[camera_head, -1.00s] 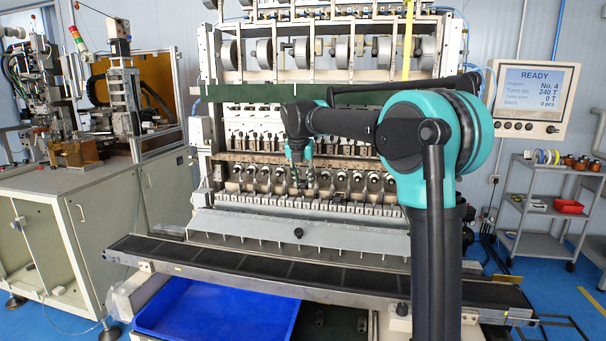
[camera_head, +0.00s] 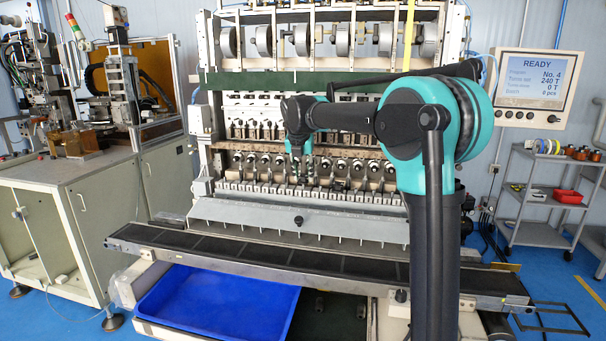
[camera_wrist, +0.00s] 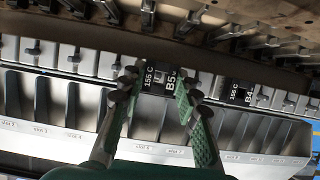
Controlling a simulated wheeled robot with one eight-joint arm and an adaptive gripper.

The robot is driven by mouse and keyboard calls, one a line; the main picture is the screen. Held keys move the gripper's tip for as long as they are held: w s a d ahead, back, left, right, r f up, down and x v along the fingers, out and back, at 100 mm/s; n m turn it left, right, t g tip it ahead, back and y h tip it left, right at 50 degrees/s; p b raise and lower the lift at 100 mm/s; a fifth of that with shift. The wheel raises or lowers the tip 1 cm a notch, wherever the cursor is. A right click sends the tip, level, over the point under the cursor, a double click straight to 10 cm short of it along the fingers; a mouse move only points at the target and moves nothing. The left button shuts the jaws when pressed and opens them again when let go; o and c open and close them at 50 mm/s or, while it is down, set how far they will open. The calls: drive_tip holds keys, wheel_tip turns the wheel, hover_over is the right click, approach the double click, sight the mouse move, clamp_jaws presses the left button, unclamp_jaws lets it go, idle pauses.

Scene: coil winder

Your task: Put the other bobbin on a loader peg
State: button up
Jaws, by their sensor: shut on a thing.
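My gripper (camera_wrist: 157,88) is shut on a black bobbin (camera_wrist: 160,77) marked "155 C B5" in the wrist view. The bobbin is at the pale row of loader pegs (camera_wrist: 92,60); I cannot tell whether it is around a peg or just in front of one. A second black bobbin (camera_wrist: 241,94), marked "155 C B4", sits at the same row to the right, apart from my fingers. In the head view my gripper (camera_head: 300,178) is at the middle of the winder, low in front of its spindle row; the held bobbin is too small to make out there.
Metal slots (camera_wrist: 60,98) with small labels lie below the peg row. Winder parts (camera_wrist: 230,32) overhang it. A dark conveyor (camera_head: 230,262) and blue bin (camera_head: 215,305) are in front of the winder. The screen (camera_head: 530,90) reads "READY".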

drive_tip(key=shift+f, duration=0.25)
drive_tip(key=shift+f, duration=0.35)
drive_tip(key=shift+f, duration=0.35)
drive_tip(key=o, duration=0.8)
drive_tip(key=shift+o, duration=0.2)
drive_tip(key=v, duration=1.2)
drive_tip(key=shift+w, duration=0.1)
